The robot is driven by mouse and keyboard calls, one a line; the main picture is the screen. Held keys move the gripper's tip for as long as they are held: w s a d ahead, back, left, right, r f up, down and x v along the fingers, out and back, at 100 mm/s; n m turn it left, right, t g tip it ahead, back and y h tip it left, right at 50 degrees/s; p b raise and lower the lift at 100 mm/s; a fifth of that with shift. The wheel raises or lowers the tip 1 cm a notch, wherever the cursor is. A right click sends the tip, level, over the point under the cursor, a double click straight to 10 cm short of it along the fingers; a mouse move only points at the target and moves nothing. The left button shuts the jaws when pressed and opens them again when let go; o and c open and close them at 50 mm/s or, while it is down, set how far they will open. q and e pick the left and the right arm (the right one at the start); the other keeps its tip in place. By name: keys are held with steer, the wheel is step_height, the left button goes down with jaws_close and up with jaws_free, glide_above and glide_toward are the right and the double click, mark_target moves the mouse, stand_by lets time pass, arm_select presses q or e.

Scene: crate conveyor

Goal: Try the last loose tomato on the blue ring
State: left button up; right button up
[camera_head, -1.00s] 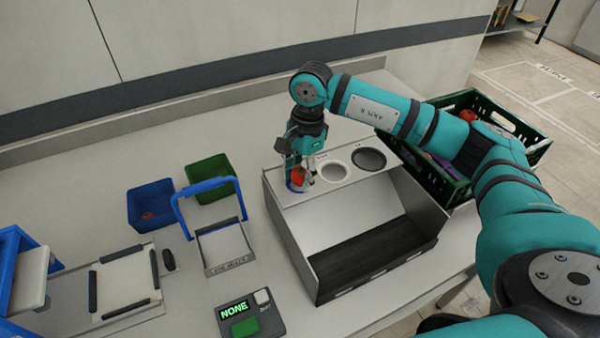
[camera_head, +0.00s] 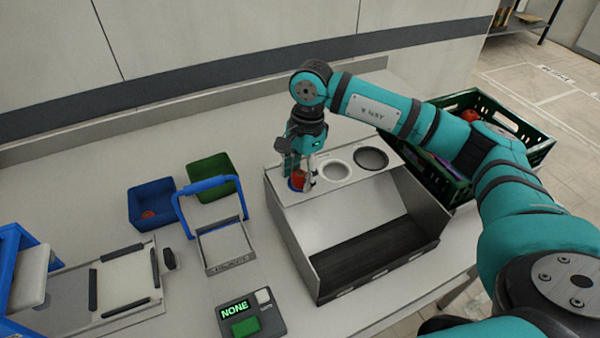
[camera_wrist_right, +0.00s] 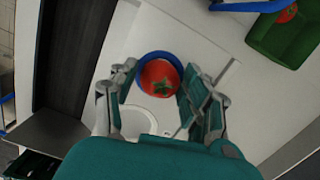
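A red tomato (camera_head: 299,178) is at the blue ring (camera_head: 291,186), the leftmost of the rings on the top panel of the grey sorting stand (camera_head: 345,212). My right gripper (camera_head: 301,172) points down over it, a finger on each side. In the right wrist view the tomato (camera_wrist_right: 160,78), green calyx up, lies between the fingertips and overlaps the blue ring (camera_wrist_right: 146,60). Whether the fingers press on it or stand just clear is unclear. The display (camera_head: 235,309) reads NONE. My left gripper is out of view.
A white ring (camera_head: 335,170) and a dark ring (camera_head: 371,158) are beside the blue one. A blue bin (camera_head: 138,213) and a green bin (camera_head: 222,163) stand left, near a blue-handled carrier (camera_head: 216,184). A green crate (camera_head: 530,160) is at right.

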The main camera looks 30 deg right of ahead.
steer(key=shift+o, duration=1.4)
steer(key=shift+r+p, duration=2.1)
steer(key=shift+r, duration=2.45)
steer(key=shift+s+f, duration=0.1)
